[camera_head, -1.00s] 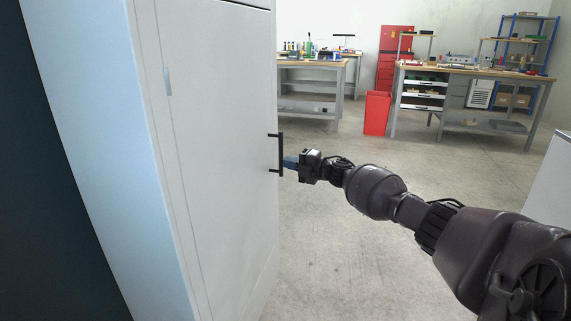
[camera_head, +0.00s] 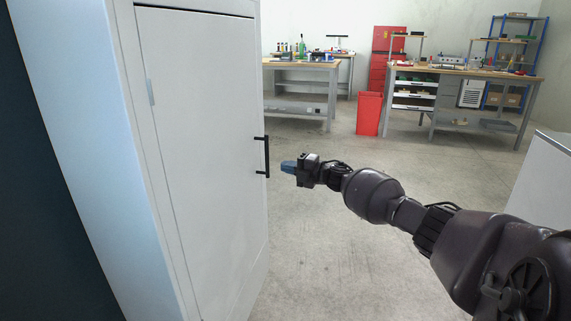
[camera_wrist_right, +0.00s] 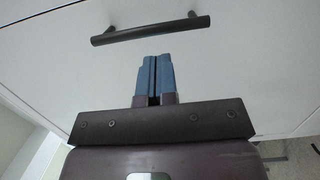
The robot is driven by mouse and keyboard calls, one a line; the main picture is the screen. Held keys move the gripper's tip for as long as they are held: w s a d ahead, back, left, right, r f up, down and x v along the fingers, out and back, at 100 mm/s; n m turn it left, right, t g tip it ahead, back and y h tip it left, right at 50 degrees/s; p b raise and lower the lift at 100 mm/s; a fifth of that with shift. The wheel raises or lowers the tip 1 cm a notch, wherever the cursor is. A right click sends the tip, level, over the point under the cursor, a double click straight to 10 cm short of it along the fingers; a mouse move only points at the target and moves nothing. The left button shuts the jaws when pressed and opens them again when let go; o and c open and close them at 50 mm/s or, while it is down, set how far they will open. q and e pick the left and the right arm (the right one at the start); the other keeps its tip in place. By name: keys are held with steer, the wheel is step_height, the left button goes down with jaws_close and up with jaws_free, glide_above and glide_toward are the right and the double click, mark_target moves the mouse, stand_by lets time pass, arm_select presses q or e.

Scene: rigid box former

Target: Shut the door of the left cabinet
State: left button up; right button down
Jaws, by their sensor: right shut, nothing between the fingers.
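The left cabinet (camera_head: 85,120) is a tall white cabinet on the left of the head view. Its door (camera_head: 205,130) looks about flush with the front frame, with a thin dark line along its top edge. The black bar handle (camera_head: 266,157) is on the door's right side, and it also shows in the right wrist view (camera_wrist_right: 150,31). My right gripper (camera_head: 283,167) has its blue fingers together and empty. Its tips are a short way right of the handle, apart from it; the fingers also show in the wrist view (camera_wrist_right: 154,62). My left gripper is out of view.
Workbenches (camera_head: 300,67) stand at the back, with a red bin (camera_head: 369,113) and a red cabinet (camera_head: 384,55) near them. A white unit (camera_head: 545,180) is at the right edge. The concrete floor (camera_head: 330,240) between is clear.

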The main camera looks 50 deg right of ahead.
steer(key=s+d, duration=0.6)
steer(key=shift+s+d+f+p, duration=0.15)
steer(key=shift+d+f+p, duration=0.15)
steer(key=shift+d, duration=0.1)
